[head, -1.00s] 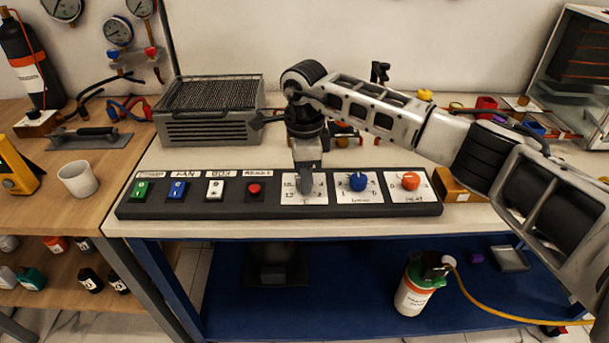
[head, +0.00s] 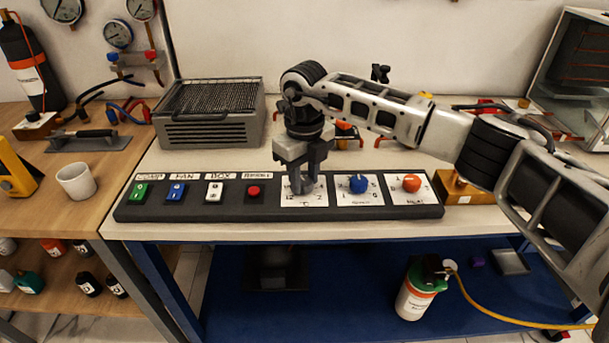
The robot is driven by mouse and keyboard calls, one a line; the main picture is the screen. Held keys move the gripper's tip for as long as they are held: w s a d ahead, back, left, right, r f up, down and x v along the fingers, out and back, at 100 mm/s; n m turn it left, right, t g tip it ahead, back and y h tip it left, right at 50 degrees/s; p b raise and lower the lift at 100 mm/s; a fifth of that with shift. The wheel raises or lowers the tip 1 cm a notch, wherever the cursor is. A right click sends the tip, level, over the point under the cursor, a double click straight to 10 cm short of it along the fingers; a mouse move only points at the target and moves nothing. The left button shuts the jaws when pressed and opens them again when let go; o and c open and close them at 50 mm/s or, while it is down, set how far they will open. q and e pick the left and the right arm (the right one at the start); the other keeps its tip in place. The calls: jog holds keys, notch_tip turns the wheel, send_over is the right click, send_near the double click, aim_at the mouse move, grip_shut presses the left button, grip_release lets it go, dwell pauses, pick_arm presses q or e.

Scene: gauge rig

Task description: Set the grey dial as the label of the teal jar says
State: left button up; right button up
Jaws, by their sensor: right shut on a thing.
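The right gripper (head: 303,184) points straight down, shut on the grey dial, the leftmost of three dials on the black control panel (head: 160,212). Its fingers hide the dial and its pointer, so I cannot tell the setting. The dial's white plate (head: 314,201) shows numbers around its edge and a °C mark. A teal jar (head: 29,281) is on the lower left shelf. Its label is too small to read here. The left gripper is not in view.
A blue dial (head: 358,184) and an orange dial (head: 411,182) are to the right on the panel. To the left are a red button (head: 254,191) and several switches. A grey vented box (head: 212,130) stands behind. My right arm crosses above the bench's right side.

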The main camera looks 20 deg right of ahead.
aim_at(304, 180)
jog(key=m, duration=0.5)
jog(key=shift+r+m, duration=0.1)
jog(key=shift+m, duration=0.2)
jog(key=m+p, duration=0.1)
jog(key=m, duration=0.3)
jog(key=shift+m, duration=0.3)
jog(key=shift+w, duration=0.1)
jog(key=o, duration=1)
notch_tip(304, 180, up, 16)
jog(key=shift+f+b, duration=0.1)
jog(key=shift+b, duration=0.6)
